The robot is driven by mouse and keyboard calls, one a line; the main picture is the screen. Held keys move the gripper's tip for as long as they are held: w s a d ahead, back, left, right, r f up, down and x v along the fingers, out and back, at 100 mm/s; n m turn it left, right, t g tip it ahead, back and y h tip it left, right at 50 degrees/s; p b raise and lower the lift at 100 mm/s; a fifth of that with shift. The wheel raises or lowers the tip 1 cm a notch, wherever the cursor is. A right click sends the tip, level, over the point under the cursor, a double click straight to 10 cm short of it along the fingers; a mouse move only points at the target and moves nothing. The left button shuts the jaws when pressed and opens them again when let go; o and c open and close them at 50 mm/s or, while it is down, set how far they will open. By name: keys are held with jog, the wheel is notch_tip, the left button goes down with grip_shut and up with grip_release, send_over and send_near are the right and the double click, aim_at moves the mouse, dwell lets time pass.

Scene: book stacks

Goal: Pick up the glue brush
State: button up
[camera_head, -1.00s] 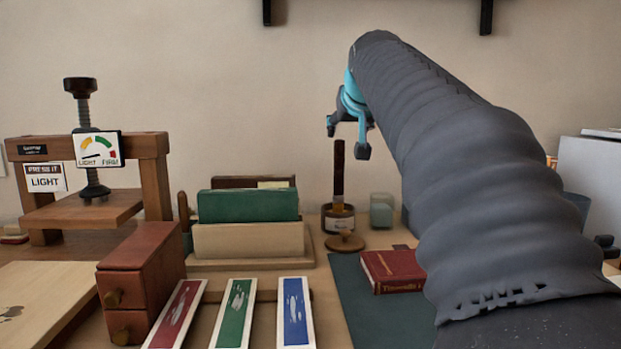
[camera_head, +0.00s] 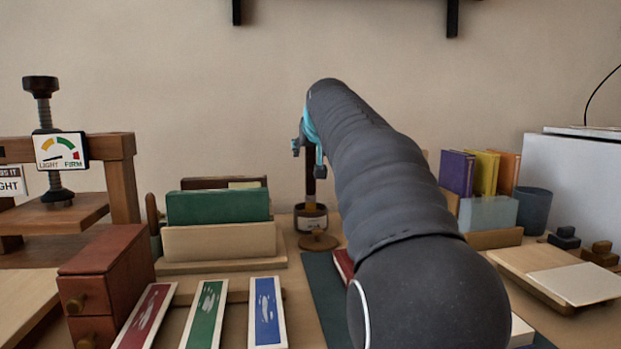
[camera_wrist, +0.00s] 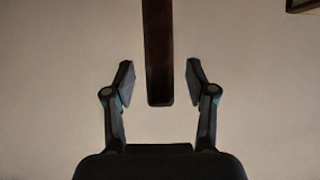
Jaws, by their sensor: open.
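The glue brush (camera_head: 310,186) stands upright in a dark glue jar (camera_head: 312,222) with a pale label, behind a round wooden lid. Its dark brown handle rises to my gripper (camera_head: 308,155), which hides the top of it. In the wrist view, the handle (camera_wrist: 158,40) comes down from the top edge, and its end lies between the two fingertips of my gripper (camera_wrist: 160,80). The fingers are apart, with a visible gap on each side of the handle. I cannot tell how deep the handle sits between them.
A round wooden lid (camera_head: 318,241) lies in front of the jar. To the left, a rack holds a green book (camera_head: 218,207). A red book (camera_head: 343,264) is partly hidden by my arm. Upright books (camera_head: 457,172) stand at the right.

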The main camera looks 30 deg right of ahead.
grip_shut()
jog(key=shift+r, duration=0.1)
